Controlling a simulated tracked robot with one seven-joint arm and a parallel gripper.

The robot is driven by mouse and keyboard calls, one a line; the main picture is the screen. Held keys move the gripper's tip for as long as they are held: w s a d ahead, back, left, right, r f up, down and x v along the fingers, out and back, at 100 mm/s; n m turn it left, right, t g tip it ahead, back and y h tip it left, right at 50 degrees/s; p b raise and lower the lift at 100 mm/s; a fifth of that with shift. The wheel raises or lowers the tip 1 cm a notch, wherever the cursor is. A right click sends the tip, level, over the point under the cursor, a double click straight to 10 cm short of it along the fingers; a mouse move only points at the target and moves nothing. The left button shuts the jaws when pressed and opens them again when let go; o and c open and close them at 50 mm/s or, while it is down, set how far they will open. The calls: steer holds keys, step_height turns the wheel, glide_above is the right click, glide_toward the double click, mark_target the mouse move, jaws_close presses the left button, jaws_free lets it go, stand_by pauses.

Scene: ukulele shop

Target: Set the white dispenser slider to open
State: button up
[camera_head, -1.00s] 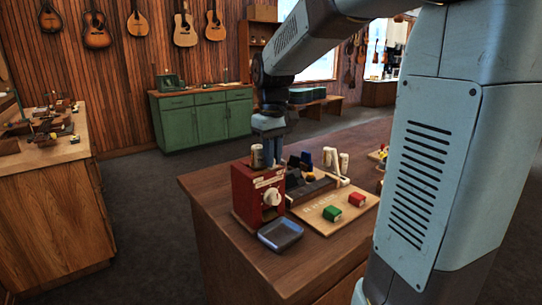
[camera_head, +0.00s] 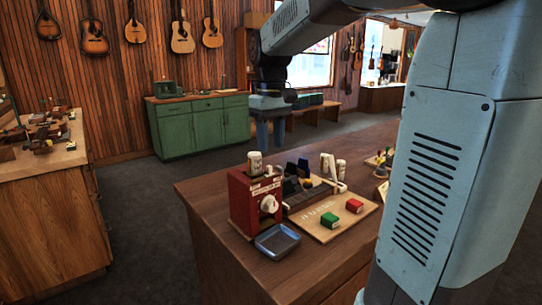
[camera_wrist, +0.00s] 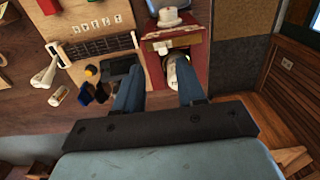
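The red dispenser (camera_head: 242,207) stands upright on the near left of the wooden counter. A white part, which looks like the slider, (camera_head: 269,204) sticks out of its front beside pale labels; I cannot tell its setting. It also shows at the top of the wrist view (camera_wrist: 170,18). A cream canister (camera_head: 255,163) stands in the dispenser's top; in the wrist view it (camera_wrist: 171,72) lies between and beyond my fingertips. My gripper (camera_head: 270,138) is open and empty, above and behind the dispenser, with its fingers pointing down. The fingers spread apart in the wrist view (camera_wrist: 158,80).
A blue-grey tray (camera_head: 278,241) sits before the dispenser. Right of it lies a light board (camera_head: 318,229) with a green block (camera_head: 329,220) and a red block (camera_head: 354,205). White bottles (camera_head: 341,169) and small dark items stand behind. The counter's front left corner is clear.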

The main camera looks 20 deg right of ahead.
step_height(320, 180, up, 8)
steer(key=shift+f, duration=0.25)
steer(key=shift+s, duration=0.1)
stand_by(0.4)
steer(key=s+d+f+m+t, duration=0.1)
steer(key=s+f+m+t, duration=0.1)
steer(key=s+f, duration=0.4)
steer(key=s+d+f+m+t, duration=0.1)
steer(key=s+f, duration=0.5)
steer(key=s, duration=0.6)
steer(key=m+t, duration=0.1)
steer(key=t, duration=0.1)
steer(key=shift+s+f+t, duration=0.25)
steer(key=shift+s+t, duration=0.05)
steer(key=shift+s, duration=0.1)
steer(key=shift+o, duration=0.3)
steer(key=shift+s+d, duration=0.1)
stand_by(2.1)
